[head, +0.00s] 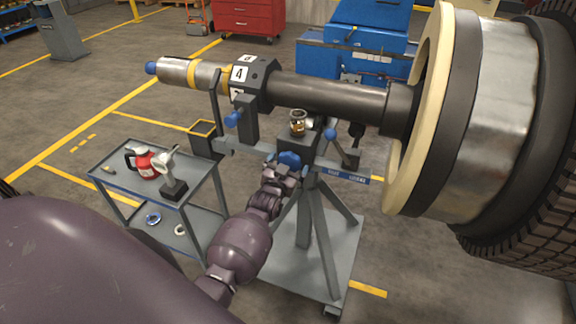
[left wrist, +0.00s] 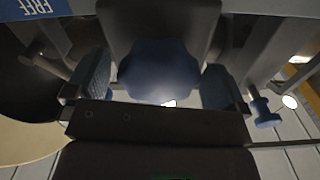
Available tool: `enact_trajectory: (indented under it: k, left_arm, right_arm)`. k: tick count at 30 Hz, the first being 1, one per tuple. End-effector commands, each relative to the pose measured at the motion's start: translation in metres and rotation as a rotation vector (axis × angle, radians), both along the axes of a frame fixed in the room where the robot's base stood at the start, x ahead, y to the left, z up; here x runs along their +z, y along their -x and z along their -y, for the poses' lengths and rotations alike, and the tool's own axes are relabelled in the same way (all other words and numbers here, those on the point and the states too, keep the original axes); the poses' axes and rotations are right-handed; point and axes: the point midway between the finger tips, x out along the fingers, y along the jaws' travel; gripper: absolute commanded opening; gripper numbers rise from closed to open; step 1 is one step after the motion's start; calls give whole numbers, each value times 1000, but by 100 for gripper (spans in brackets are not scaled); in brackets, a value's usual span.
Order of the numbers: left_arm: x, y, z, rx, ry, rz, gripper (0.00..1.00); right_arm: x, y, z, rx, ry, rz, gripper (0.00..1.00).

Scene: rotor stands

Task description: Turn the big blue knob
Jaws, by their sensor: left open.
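The big blue knob (head: 289,159) sits on the front of the dark block on the rotor stand (head: 306,215). In the left wrist view the knob (left wrist: 158,70) is large, lobed and near the middle. My left gripper (head: 282,170) is at the knob. In the left wrist view its two ribbed blue-grey fingers (left wrist: 158,84) stand open, one on each side of the knob, with gaps showing. The knob's far side is hidden. My right gripper is not in view.
A long dark shaft with a large wheel (head: 440,110) lies across the stand. Smaller blue knobs (head: 232,119) flank the block.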

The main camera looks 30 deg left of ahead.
Motion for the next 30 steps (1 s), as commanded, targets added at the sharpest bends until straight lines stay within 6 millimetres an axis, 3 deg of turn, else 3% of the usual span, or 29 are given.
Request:
enact_trajectory:
  k: [6, 16, 30]
  left_arm:
    - [0, 0, 0, 0, 0, 0, 100]
    - [0, 0, 0, 0, 0, 0, 51]
    - [1, 0, 1, 0, 123, 30, 51]
  right_arm:
    - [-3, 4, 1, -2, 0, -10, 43]
    - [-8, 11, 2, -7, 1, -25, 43]
    - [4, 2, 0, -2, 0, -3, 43]
